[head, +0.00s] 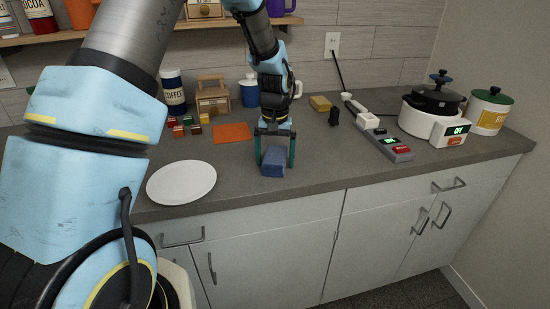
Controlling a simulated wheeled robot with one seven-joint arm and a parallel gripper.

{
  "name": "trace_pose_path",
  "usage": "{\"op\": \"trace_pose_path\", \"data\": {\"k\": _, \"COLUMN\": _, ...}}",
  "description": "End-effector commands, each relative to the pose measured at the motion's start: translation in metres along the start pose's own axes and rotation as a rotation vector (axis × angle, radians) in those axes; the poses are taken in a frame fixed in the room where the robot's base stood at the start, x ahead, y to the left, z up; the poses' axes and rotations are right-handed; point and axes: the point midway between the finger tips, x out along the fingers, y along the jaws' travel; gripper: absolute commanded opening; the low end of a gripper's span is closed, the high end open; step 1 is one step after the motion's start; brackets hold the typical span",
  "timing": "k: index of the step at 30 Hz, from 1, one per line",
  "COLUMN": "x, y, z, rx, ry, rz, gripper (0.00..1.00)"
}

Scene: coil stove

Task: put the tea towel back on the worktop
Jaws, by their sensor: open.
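A folded dark blue cloth (273,162), which looks like the tea towel, is on the worktop (325,163) near its front edge. My gripper (275,150) points down over it and is open. One finger is on each side of the cloth. I cannot tell whether the fingers touch it, or whether the cloth rests fully on the surface.
A white plate (182,182) lies to the left, and a flat orange mat (233,132) behind. A power strip (389,146) and a white cooker with a black pot (433,120) stand right. The worktop right of my gripper is clear.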

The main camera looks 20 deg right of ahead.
Motion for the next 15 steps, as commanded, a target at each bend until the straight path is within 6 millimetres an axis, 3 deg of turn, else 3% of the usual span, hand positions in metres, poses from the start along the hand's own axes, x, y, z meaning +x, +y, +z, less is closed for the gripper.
{"op": "trace_pose_path", "data": {"k": 5, "x": -0.019, "y": 0.000, "z": -0.001, "rx": -0.001, "ry": 0.005, "rz": 0.001, "gripper": 1.00}}
{"op": "trace_pose_path", "data": {"k": 15, "x": -0.089, "y": 0.000, "z": -0.001, "rx": 0.000, "ry": 0.005, "rz": 0.001, "gripper": 1.00}}
